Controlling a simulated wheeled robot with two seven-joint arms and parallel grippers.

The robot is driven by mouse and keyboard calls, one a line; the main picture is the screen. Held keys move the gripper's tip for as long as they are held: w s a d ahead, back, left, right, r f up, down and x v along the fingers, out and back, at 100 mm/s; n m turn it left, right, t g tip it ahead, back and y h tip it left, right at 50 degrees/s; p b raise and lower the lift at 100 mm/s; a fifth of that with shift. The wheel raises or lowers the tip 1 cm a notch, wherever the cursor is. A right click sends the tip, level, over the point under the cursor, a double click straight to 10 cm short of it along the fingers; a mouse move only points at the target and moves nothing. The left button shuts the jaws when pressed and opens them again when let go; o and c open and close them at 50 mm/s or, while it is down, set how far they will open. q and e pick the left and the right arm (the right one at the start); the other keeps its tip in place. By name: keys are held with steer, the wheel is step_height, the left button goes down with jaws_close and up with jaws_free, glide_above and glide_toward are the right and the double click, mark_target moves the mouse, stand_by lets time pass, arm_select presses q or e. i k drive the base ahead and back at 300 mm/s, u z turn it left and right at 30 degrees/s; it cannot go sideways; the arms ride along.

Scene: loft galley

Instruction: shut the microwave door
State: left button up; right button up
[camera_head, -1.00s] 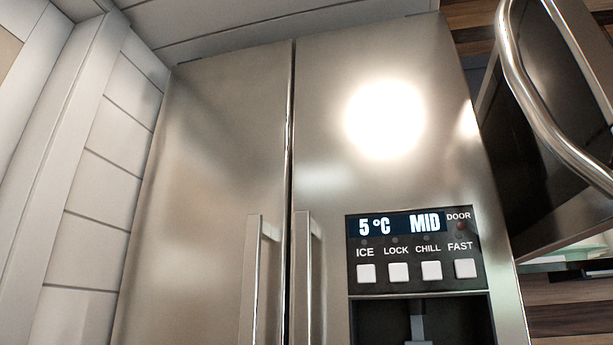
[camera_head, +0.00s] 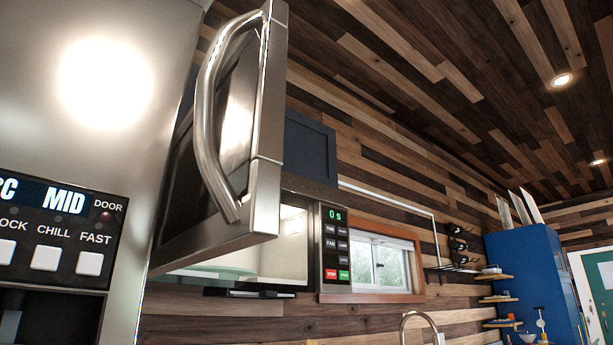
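The microwave door (camera_head: 262,185) stands wide open in the head view, swung out toward me in front of the wall. It has a steel frame and a curved steel handle (camera_head: 207,125) on its face. Behind it is the microwave (camera_head: 333,240), with a control panel reading 0 s and red and green buttons. Its lit cavity (camera_head: 290,245) shows to the right of the door's lower edge. Part of the cavity is hidden by the door. Neither of my grippers is in view.
A steel fridge (camera_head: 120,160) with a display panel stands close at the left, beside the door. A dark blue cabinet (camera_head: 309,150) hangs above the microwave. A window (camera_head: 385,262), a faucet (camera_head: 418,318) and a blue cabinet with shelves (camera_head: 530,270) lie to the right.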

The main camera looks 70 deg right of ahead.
mark_target(221, 194)
steer(key=z, duration=1)
steer(key=k, duration=1)
steer(key=u, duration=0.3)
steer(key=i, duration=0.6)
steer(key=z, duration=0.25)
